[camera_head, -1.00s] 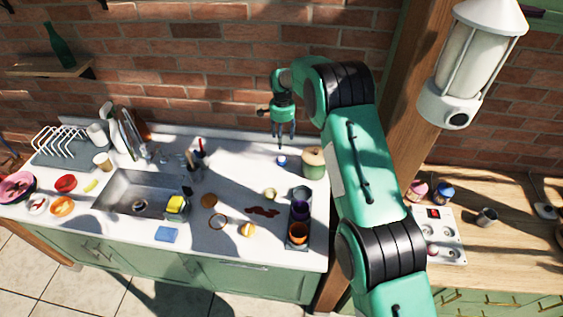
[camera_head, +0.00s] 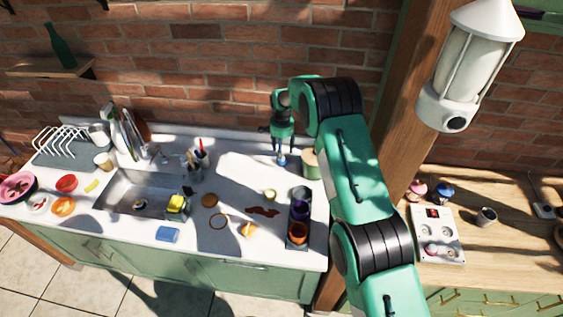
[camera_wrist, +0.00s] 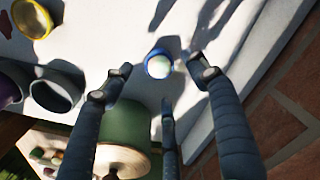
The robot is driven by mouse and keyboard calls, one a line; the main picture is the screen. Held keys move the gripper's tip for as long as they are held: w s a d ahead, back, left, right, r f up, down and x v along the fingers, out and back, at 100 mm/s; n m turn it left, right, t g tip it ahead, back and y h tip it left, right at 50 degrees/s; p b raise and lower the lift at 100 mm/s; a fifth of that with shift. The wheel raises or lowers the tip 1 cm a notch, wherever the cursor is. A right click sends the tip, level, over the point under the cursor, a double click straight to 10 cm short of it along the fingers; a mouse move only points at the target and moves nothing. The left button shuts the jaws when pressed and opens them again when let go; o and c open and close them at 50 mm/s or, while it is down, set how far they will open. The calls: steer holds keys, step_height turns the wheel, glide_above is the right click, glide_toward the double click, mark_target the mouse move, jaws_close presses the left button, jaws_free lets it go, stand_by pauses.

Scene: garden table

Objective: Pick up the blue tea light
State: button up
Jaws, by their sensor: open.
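The blue tea light (camera_head: 281,160) stands on the white counter (camera_head: 240,169) near the brick wall. In the wrist view the tea light (camera_wrist: 158,64) shows a blue rim and a pale top. My gripper (camera_head: 281,153) points down right over it in the head view. In the wrist view my gripper (camera_wrist: 160,80) has its dark fingers spread apart, with the tea light between and slightly beyond their tips. The gripper is open and empty. I cannot tell whether any finger touches the tea light.
A green canister (camera_head: 311,164) with a wooden lid stands close right of the tea light; it also shows in the wrist view (camera_wrist: 124,135). A yellow-rimmed cup (camera_wrist: 33,18) and dark cups (camera_head: 300,210) stand nearer the front. Bare counter lies to the left.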

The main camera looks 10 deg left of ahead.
steer(key=shift+f, duration=0.1)
steer(key=shift+a+f+p, duration=0.1)
steer(key=shift+f+p, duration=0.45)
steer(key=shift+f, duration=1.95)
steer(key=c, duration=1.2)
steer(key=shift+c, duration=0.3)
steer(key=shift+r, duration=0.1)
steer(key=shift+r+b, duration=0.65)
steer(key=shift+r, duration=4.25)
